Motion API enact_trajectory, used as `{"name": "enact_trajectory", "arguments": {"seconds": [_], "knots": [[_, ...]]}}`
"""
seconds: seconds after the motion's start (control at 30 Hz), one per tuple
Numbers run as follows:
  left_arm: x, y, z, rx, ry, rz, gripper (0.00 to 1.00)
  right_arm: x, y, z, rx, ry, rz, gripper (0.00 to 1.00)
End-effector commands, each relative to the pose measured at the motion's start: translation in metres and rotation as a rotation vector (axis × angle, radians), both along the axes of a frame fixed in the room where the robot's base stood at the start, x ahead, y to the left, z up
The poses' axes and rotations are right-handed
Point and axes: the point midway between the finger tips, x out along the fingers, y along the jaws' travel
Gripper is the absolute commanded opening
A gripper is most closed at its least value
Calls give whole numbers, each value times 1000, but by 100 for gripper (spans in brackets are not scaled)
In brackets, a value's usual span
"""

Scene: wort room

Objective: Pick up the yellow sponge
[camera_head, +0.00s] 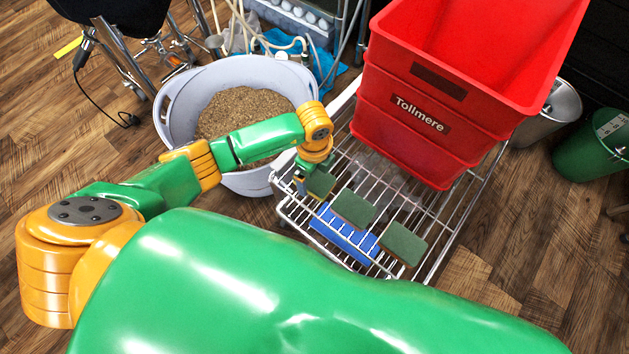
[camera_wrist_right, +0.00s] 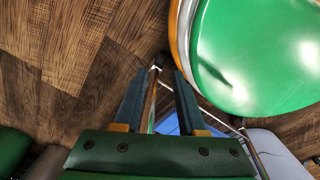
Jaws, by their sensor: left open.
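Three sponges with green scouring tops lie in a row on the wire rack cart (camera_head: 455,232): a left one (camera_head: 319,184), a middle one (camera_head: 354,207) and a right one (camera_head: 404,243). Mostly their green faces show; I cannot make out clear yellow sides. My left gripper (camera_head: 303,182) is at the left sponge, pointing down beside it, open. The wrist hides part of it, and I cannot tell whether it touches the sponge. In the right wrist view my right gripper (camera_wrist_right: 158,100) has its two fingers apart, with a thin rail visible between them.
A red Tollmere crate (camera_head: 420,110) stands on the back of the cart. A blue object (camera_head: 345,236) lies under the wires. A grey tub (camera_head: 180,100) of brown grain is to the left, partly under my left arm. A green bin (camera_head: 590,150) stands at the right.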

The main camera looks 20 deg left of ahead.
Motion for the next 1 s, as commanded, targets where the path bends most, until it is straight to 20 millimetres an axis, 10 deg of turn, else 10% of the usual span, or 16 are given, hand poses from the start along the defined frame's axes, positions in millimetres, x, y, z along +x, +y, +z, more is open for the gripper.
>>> {"name": "enact_trajectory", "arguments": {"seconds": [0.3, 0.6, 1.0], "knots": [[0, -1, -15, -3, 0, -1, 100, 15, -4, -4, -6, -27, -2, 40], [0, -1, -15, -4, 1, -1, 29, 13, -3, -5, -4, -22, -3, 40], [0, -1, 6, -4, -1, -2, 28, 3, -1, 4, -2, -6, -2, 40]]}}
